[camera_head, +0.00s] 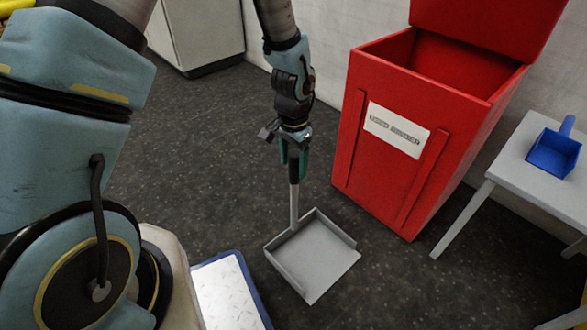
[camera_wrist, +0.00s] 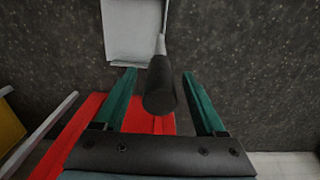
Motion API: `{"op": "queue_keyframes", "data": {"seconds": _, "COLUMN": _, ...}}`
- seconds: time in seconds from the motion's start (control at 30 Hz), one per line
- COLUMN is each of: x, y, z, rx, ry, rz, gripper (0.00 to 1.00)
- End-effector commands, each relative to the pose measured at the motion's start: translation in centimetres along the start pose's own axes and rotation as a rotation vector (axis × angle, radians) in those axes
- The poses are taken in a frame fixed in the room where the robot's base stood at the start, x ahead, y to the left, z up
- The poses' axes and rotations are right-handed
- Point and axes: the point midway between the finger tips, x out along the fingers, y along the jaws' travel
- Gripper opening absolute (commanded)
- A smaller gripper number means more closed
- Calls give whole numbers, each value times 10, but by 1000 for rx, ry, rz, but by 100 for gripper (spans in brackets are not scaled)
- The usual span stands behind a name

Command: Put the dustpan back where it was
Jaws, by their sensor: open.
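A grey dustpan (camera_head: 314,256) with a tall upright handle stands flat on the dark floor in front of the red bin. Its black handle grip (camera_wrist: 160,88) shows in the wrist view between the two green fingers, with a gap on both sides. The pan (camera_wrist: 132,28) lies beyond it at the top of that view. My gripper (camera_head: 293,160) is open around the top of the handle, pointing down. In the wrist view my gripper (camera_wrist: 160,92) has both fingers apart and not touching the handle.
A red bin (camera_head: 385,165) with its lid open stands right of the dustpan. A small grey table (camera_head: 515,165) with a blue scoop (camera_head: 556,153) is further right. A blue-edged panel (camera_head: 228,292) is at the lower middle. A pale cabinet (camera_head: 200,32) stands behind.

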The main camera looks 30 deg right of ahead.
Motion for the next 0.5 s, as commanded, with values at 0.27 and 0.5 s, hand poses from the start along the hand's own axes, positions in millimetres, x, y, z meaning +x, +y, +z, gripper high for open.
{"op": "queue_keyframes", "data": {"seconds": 0.27, "x": -58, "y": 0, "z": 0, "rx": 0, "ry": 2, "rz": -1, "gripper": 72}}
{"op": "queue_keyframes", "data": {"seconds": 0.5, "x": -75, "y": 0, "z": 0, "rx": 0, "ry": 0, "rz": 1, "gripper": 72}}
